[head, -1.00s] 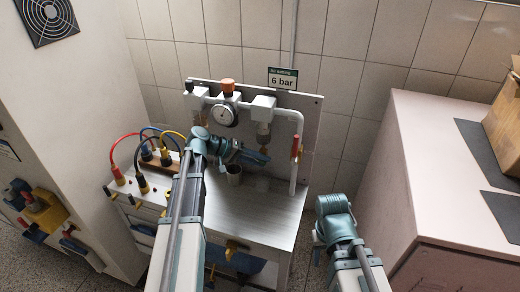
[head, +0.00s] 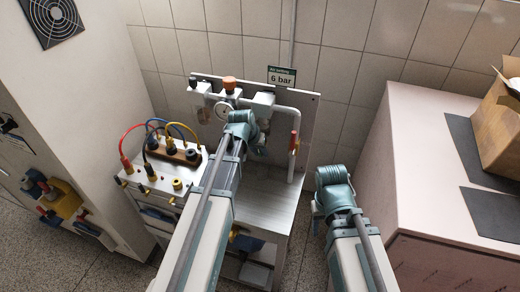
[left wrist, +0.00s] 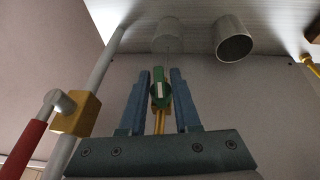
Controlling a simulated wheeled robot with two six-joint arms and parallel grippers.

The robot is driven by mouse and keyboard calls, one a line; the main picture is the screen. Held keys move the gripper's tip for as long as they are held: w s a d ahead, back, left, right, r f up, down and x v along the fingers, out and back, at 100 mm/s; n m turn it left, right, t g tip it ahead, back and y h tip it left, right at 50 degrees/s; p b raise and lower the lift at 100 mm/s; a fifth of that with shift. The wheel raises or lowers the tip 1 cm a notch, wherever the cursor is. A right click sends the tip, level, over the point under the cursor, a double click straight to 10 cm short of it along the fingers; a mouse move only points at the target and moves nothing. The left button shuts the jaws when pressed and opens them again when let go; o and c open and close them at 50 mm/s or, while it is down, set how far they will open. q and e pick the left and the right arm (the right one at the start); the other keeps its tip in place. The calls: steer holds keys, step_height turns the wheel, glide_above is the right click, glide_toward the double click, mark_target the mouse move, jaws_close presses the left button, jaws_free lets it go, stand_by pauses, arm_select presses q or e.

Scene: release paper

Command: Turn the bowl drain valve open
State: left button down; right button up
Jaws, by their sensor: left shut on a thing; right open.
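In the left wrist view, the bowl drain valve shows as a small green knob with a white mark (left wrist: 158,92) and brass-yellow parts beside it. My left gripper (left wrist: 160,75) is shut on this knob, one blue finger on each side. In the head view my left wrist (head: 242,126) is in front of the air panel, under its right block, and hides the valve and most of the bowl. My right gripper (head: 317,215) is low, right of the bench and away from the panel; its open fingers are mostly hidden.
A pipe with a red-handled valve (head: 294,142) runs down the panel's right side. A metal cup (left wrist: 234,42) and a faint see-through cylinder (left wrist: 167,38) stand on the bench. Coloured cables (head: 160,130) are at left. A pink-white cabinet (head: 420,150) bears a cardboard box (head: 500,125).

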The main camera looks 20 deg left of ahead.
arm_select(q)
steer(key=shift+s+y, duration=0.1)
steer(key=shift+y, duration=0.5)
stand_by(0.3)
steer(key=c, duration=0.9)
jaws_free()
steer(key=shift+r, duration=0.15)
steer(key=p+v, duration=1.3)
steer(key=shift+d+r, duration=0.2)
